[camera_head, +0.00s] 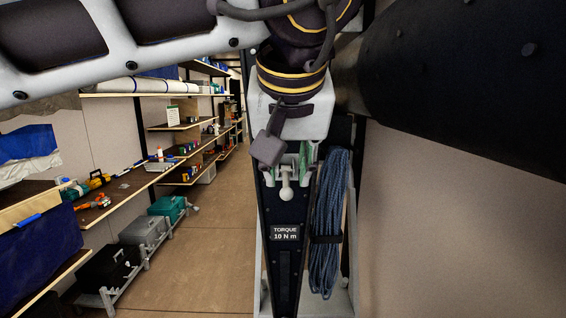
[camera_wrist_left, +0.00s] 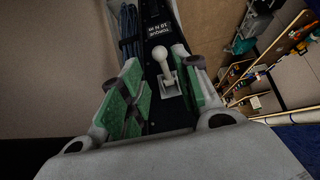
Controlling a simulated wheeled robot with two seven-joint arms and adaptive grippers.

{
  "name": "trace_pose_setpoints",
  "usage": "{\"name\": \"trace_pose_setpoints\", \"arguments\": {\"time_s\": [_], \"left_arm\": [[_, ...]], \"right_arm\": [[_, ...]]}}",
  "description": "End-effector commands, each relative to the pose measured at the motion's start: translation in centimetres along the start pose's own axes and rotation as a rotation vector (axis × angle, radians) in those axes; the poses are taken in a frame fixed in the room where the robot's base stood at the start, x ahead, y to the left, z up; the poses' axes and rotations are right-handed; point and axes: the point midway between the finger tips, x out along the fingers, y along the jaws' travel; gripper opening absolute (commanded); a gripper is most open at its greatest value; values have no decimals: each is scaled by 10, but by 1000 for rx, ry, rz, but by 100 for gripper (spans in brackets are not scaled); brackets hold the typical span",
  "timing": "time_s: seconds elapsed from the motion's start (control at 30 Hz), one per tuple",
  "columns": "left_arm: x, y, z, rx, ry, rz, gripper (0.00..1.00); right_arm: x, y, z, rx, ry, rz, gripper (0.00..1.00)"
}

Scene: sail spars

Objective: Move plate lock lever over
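A pale lever with a round ball knob (camera_head: 286,192) stands on a dark upright plate (camera_head: 284,275) marked "TORQUE 10 N m". In the left wrist view the lever (camera_wrist_left: 160,54) rises from a small grey bracket on the plate. My left gripper (camera_head: 291,168) is at the plate's upper end, right by the lever. Its green-padded fingers (camera_wrist_left: 162,85) are apart, with the lever and bracket showing between them; I see no finger clearly touching the lever. The gripper body hides the plate's top in the head view. My right gripper is not in view.
A coil of blue rope (camera_head: 328,220) hangs just right of the plate. Shelves with tools (camera_head: 110,200) line the left wall, with a teal toolbox (camera_head: 168,207) and other cases below. Open floor (camera_head: 205,250) lies between them and the plate.

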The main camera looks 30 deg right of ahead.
Motion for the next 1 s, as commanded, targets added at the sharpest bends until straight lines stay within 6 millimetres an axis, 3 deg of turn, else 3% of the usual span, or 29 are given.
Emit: {"name": "trace_pose_setpoints", "arguments": {"time_s": [0.37,1.0], "left_arm": [[16,0,0,0,-2,0,32],[75,0,2,-1,-2,1,32]], "right_arm": [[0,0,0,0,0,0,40],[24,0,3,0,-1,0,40]]}}
